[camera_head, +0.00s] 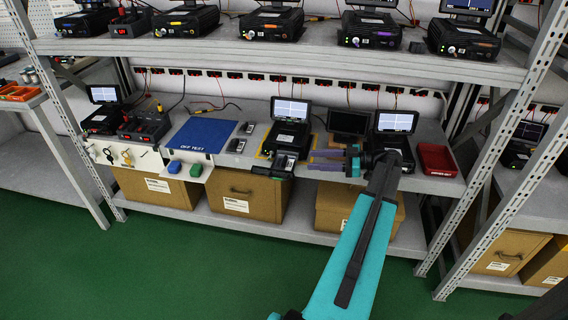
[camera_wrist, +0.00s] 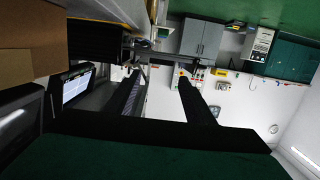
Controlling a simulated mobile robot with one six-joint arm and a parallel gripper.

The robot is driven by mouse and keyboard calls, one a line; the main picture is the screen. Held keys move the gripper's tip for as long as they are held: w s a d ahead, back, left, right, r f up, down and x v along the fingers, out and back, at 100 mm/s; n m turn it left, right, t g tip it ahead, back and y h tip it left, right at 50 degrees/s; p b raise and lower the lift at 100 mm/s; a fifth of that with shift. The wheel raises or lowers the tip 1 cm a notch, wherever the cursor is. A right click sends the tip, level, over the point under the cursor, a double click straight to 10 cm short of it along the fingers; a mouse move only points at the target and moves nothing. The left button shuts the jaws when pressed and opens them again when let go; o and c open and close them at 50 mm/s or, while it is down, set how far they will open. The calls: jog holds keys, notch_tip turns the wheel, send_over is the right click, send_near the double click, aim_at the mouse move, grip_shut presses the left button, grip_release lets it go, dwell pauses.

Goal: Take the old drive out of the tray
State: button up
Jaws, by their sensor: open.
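A black test unit (camera_head: 287,137) with a lit screen stands on the middle shelf in the head view. A dark tray (camera_head: 283,174) juts from its front, over the shelf edge. A small pale-labelled piece in it looks like the old drive (camera_head: 286,161), though it is too small to be sure. My gripper (camera_head: 310,160) is open and empty, just right of the tray, its fingers pointing left towards it. In the wrist view, my open gripper (camera_wrist: 160,73) has nothing between its fingers. The drive cannot be made out there.
A blue mat (camera_head: 202,135) and loose drives (camera_head: 242,136) lie left of the unit. A second unit (camera_head: 395,141) and a red bin (camera_head: 436,159) stand to the right. The upper shelf (camera_head: 330,52) overhangs; boxes (camera_head: 243,194) sit below.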

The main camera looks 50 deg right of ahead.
aim_at(289, 163)
jog(key=shift+x, duration=2.55)
jog(key=shift+x, duration=2.6)
jog(key=shift+r, duration=0.1)
jog(key=c, duration=0.7)
jog(key=shift+r, duration=0.15)
